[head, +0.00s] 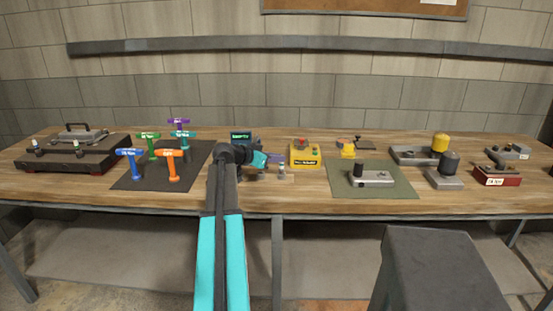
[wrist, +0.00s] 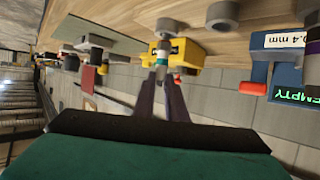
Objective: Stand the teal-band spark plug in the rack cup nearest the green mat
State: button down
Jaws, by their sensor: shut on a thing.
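My gripper (head: 275,158) is over the middle of the bench, left of the yellow box. In the wrist view its two purple fingers (wrist: 163,90) are shut on the spark plug (wrist: 162,52), which has a pale body and a bit of teal near the fingertips. Two grey round cups show there, one (wrist: 222,14) apart from the plug and one (wrist: 172,28) by its far end. I cannot tell whether plug and cup touch. In the head view a small grey upright piece (head: 281,170) is below the fingertips. The green mat (head: 400,190) lies to the right.
A yellow box (head: 305,155) stands close right of my gripper. A grey metal part (head: 372,178) sits on the green mat. A dark mat (head: 135,181) with several coloured T-handles lies left. A dark case (head: 70,158) is at far left. Weights and blocks stand at right.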

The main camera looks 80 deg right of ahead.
jog(key=shift+f+b, duration=0.3)
jog(key=shift+f, duration=0.1)
jog(key=c, duration=1.7)
grip_release()
jog(key=b+v, duration=0.2)
jog(key=v, duration=1.1)
jog(key=shift+w+a+r, duration=0.15)
jog(key=shift+a+r, duration=0.05)
jog(key=shift+a, duration=0.05)
